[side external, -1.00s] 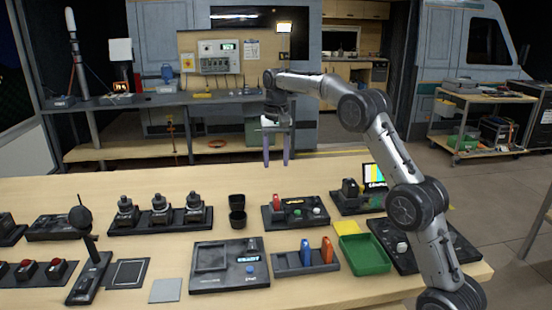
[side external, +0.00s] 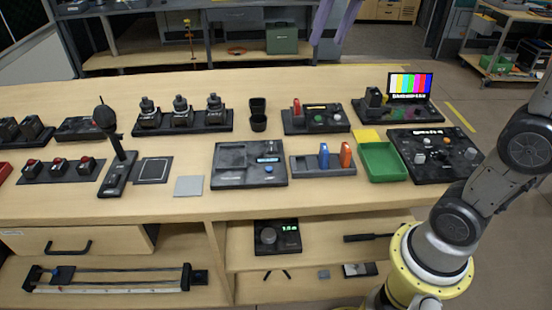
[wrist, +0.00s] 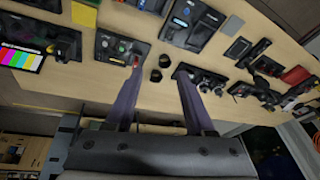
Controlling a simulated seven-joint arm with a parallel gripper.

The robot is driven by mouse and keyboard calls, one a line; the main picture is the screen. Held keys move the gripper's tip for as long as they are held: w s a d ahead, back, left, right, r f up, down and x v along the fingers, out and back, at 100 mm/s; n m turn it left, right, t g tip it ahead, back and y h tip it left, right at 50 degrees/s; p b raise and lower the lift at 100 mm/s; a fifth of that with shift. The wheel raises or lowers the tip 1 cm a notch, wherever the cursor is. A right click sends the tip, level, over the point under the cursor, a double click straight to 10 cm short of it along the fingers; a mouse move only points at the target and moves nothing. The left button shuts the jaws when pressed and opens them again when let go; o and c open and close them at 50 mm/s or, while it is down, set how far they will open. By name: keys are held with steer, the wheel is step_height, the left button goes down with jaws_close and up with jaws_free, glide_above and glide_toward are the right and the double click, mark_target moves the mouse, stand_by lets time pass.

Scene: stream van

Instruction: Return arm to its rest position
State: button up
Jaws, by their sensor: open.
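My gripper (wrist: 157,88) is open and empty in the wrist view, its two purple fingers spread wide apart with nothing between them. In the side external view only the purple fingers (side external: 330,20) show at the top edge, above and beyond the far side of the bench (side external: 340,82). The rest of the gripper and the upper arm are cut off by the frame. My lower arm links show at the right. The fingers look clear of everything on the bench.
The bench holds several black control panels, two black cups (side external: 258,115), a green tray (side external: 383,162), a holder with blue and orange items (side external: 324,163), and a colour-bar screen (side external: 410,86) at the back right. A stalked black device (side external: 117,150) stands at left. Lower shelves hold more equipment.

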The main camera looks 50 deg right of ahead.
steer(key=s+a+f+n+t, duration=0.1)
steer(key=s+a+f+n, duration=0.2)
steer(key=s, duration=0.8)
steer(key=s+a+f+n, duration=0.1)
steer(key=s+f, duration=0.5)
steer(key=f, duration=0.6)
steer(key=shift+a+n+t, duration=0.15)
steer(key=shift+n+t, duration=0.25)
steer(key=shift+n, duration=0.3)
steer(key=shift+r, duration=0.1)
